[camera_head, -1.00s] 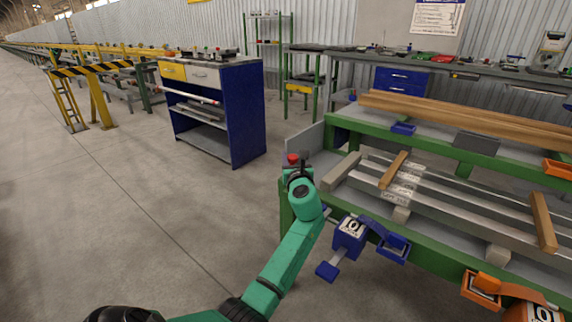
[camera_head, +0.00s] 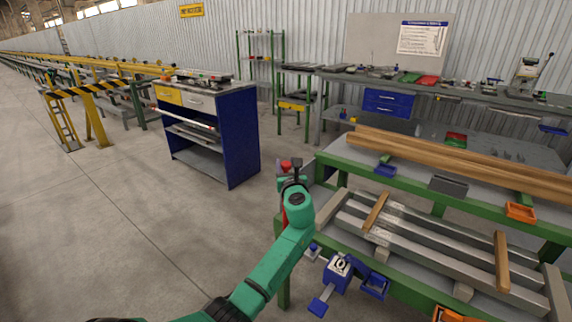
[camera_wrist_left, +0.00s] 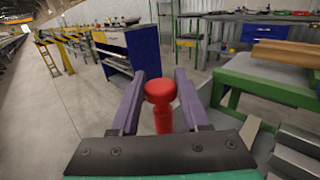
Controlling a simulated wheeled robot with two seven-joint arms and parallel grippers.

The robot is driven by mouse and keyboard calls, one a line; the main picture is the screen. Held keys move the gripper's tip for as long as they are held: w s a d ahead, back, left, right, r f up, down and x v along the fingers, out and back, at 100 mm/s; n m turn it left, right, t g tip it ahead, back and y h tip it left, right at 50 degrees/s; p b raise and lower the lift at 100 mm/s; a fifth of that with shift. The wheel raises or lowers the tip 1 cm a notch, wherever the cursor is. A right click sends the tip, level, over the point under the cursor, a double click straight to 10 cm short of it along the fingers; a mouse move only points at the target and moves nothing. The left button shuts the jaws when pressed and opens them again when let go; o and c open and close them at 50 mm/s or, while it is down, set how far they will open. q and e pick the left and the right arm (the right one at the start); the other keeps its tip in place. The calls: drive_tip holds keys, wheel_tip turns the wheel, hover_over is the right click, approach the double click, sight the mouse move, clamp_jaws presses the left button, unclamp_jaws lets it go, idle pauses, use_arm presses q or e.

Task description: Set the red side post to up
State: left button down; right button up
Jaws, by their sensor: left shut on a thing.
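The red side post shows in the left wrist view as a round red cap on a thinner red stem (camera_wrist_left: 161,92). It stands upright between the two purple fingers of my left gripper (camera_wrist_left: 160,80), which is shut on it. My right gripper is not in view.
Metal bars (camera_head: 420,240) and wooden strips lie on the table right of my arm. A blue clamp-like block (camera_head: 338,272) hangs on its front edge. A blue cabinet (camera_head: 238,135) stands behind left. The floor to the left is clear.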

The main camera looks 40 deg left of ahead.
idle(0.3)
use_arm(q)
drive_tip(key=shift+c, duration=1.9)
unclamp_jaws()
drive_tip(key=v, duration=1.4)
drive_tip(key=shift+s+d, duration=0.2)
